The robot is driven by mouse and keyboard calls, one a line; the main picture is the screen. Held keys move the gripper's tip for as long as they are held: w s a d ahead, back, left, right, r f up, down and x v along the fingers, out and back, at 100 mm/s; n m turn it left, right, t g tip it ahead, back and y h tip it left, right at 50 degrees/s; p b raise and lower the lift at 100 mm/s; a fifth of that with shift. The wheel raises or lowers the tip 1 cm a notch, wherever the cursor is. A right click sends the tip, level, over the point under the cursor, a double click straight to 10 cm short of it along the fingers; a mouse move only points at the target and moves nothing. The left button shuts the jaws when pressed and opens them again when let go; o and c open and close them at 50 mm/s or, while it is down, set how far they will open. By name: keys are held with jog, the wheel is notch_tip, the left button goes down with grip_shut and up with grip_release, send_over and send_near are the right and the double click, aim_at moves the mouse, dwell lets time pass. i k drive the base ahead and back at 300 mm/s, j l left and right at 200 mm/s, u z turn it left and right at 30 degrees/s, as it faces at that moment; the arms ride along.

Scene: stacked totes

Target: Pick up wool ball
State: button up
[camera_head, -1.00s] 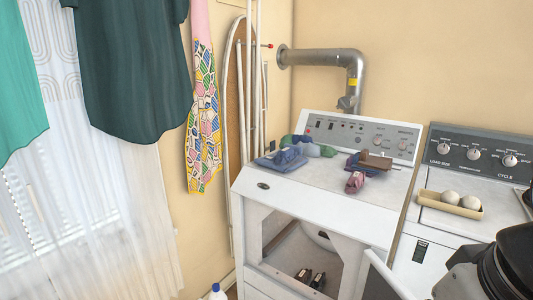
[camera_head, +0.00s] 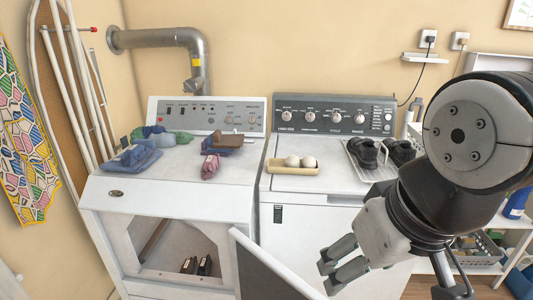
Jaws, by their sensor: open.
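Two pale wool balls sit side by side in a shallow tan tray (camera_head: 292,168) on top of the right-hand machine. The left wool ball (camera_head: 292,161) and the right wool ball (camera_head: 309,162) show plainly above the tray's rim. My gripper (camera_head: 332,275) is in the lower right of the head view, in front of the machine and below the level of its top. Its two grey fingers are apart with nothing between them. It is well apart from the tray and the balls.
The dryer (camera_head: 175,185) at left carries folded cloths (camera_head: 135,157) and a brush-like item (camera_head: 227,140). Its door (camera_head: 272,262) hangs open near my gripper. A rack with black shoes (camera_head: 366,152) stands right of the tray. Clear white top lies around the tray.

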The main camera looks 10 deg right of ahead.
aim_at(308, 162)
jog(key=z, duration=0.35)
jog(key=i+j+z, duration=0.25)
jog(key=i+j, duration=0.25)
jog(key=i+j+z, duration=0.15)
jog(key=j, duration=0.3)
jog(key=i+j+z, duration=0.15)
jog(key=i+j, duration=0.15)
jog(key=i+j+z, duration=0.15)
jog(key=j, duration=0.3)
